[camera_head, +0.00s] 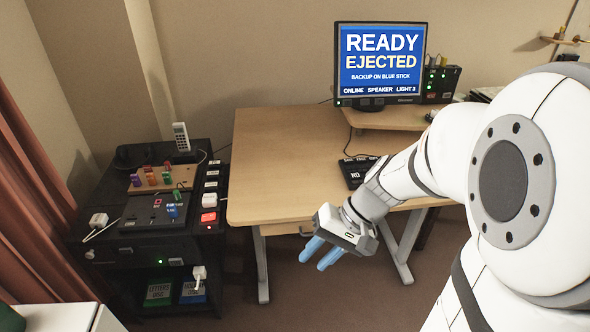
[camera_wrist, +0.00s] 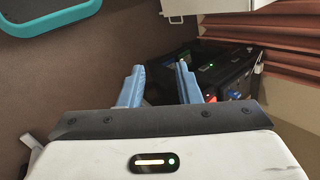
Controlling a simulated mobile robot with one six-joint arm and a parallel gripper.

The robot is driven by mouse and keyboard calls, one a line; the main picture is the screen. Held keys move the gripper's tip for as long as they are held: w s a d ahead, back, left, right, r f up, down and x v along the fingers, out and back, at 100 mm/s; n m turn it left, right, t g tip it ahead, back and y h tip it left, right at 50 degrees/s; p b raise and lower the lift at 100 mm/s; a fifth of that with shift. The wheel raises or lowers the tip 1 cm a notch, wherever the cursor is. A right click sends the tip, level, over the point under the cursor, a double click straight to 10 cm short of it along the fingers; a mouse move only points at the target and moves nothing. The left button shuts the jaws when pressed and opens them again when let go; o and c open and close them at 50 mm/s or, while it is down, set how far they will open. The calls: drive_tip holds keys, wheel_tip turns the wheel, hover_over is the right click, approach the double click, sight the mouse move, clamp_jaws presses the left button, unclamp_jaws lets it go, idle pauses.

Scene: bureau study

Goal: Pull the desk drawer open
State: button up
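The desk (camera_head: 270,150) has a light wood top and pale legs. Under its front edge, the narrow wooden front of the desk drawer (camera_head: 283,229) shows, and it looks closed. A small dark handle seems to sit on it beside my gripper, partly hidden. My gripper (camera_head: 316,258) is in front of and slightly below the desk's front edge, its blue fingers pointing down and left. In the wrist view its two fingers (camera_wrist: 160,68) stand apart with nothing between them. The drawer cannot be made out in the wrist view.
A black cart (camera_head: 130,250) with switches, plugs and a phone stands left of the desk. A monitor (camera_head: 380,60) and keyboard (camera_head: 355,172) are on the desk. A white cabinet corner (camera_head: 60,317) is at the lower left. The floor (camera_head: 330,305) before the desk is clear.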

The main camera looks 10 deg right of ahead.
drive_tip(key=w+d+f+m+t+y+b, duration=0.35)
drive_tip(key=w+d+f+t+b, duration=0.2)
drive_tip(key=w+f, duration=0.5)
drive_tip(key=w+d+f+m+t+y+b, duration=0.2)
drive_tip(key=w+d+f+m+t+b, duration=0.3)
drive_tip(key=w+f+t+b, duration=0.5)
drive_tip(key=w+a+f+g+p, duration=0.1)
drive_tip(key=w+a+f+g, duration=0.1)
drive_tip(key=a, duration=0.1)
drive_tip(key=w+a+f+g+p, duration=0.1)
drive_tip(key=a, duration=0.1)
drive_tip(key=shift+w+a+g+h+p, duration=0.2)
drive_tip(key=shift+w+g+h+p, duration=0.1)
drive_tip(key=shift+w, duration=0.1)
clamp_jaws()
drive_tip(key=shift+s, duration=0.1)
